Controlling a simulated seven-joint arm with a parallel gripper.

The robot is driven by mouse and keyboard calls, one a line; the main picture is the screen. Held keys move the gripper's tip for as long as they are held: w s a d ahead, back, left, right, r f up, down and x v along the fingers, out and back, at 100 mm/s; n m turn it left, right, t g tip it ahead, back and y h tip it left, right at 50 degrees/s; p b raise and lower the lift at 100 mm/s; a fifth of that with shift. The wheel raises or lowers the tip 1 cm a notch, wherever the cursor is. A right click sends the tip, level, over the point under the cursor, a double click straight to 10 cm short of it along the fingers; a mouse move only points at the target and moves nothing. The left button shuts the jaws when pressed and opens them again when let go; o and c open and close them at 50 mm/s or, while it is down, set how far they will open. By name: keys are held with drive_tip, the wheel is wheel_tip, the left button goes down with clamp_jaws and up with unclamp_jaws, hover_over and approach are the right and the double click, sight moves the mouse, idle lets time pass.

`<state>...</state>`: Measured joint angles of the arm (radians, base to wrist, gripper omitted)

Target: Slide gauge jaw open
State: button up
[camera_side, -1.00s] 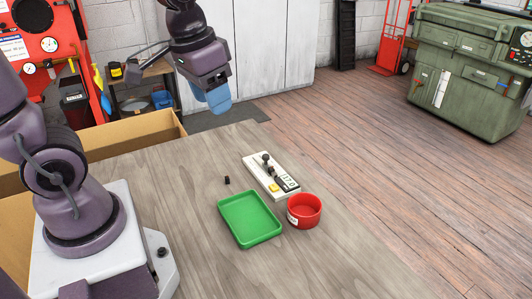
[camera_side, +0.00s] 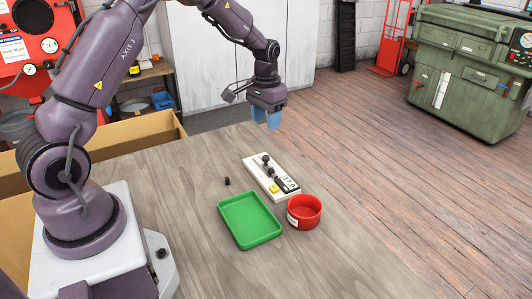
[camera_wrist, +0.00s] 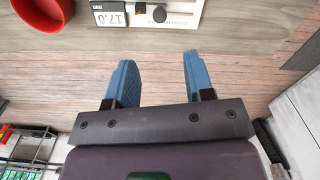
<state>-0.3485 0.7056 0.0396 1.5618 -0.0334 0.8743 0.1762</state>
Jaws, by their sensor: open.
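The gauge (camera_side: 271,177) is a white base with a dark sliding jaw and knob (camera_side: 266,160), a yellow button (camera_side: 274,188) and a small display. It lies on the wooden table. In the wrist view the gauge (camera_wrist: 177,10) shows at the top edge, partly cut off, with its display reading 17.0. My gripper (camera_side: 267,118) is above and behind the gauge's far end, apart from it. Its two blue fingers (camera_wrist: 158,75) are apart with nothing between them. The gauge's knob is only partly seen in the wrist view.
A green tray (camera_side: 250,221) and a red bowl (camera_side: 317,201) sit in front of the gauge. The red bowl (camera_wrist: 45,22) also shows in the wrist view. A small dark part (camera_side: 227,182) lies left of the gauge. A cardboard box (camera_side: 150,137) stands beyond the table's left edge.

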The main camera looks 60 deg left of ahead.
sight(266, 156)
wheel_tip(266, 156, down, 11)
drive_tip(key=shift+f, duration=0.1)
idle(0.3)
clamp_jaws()
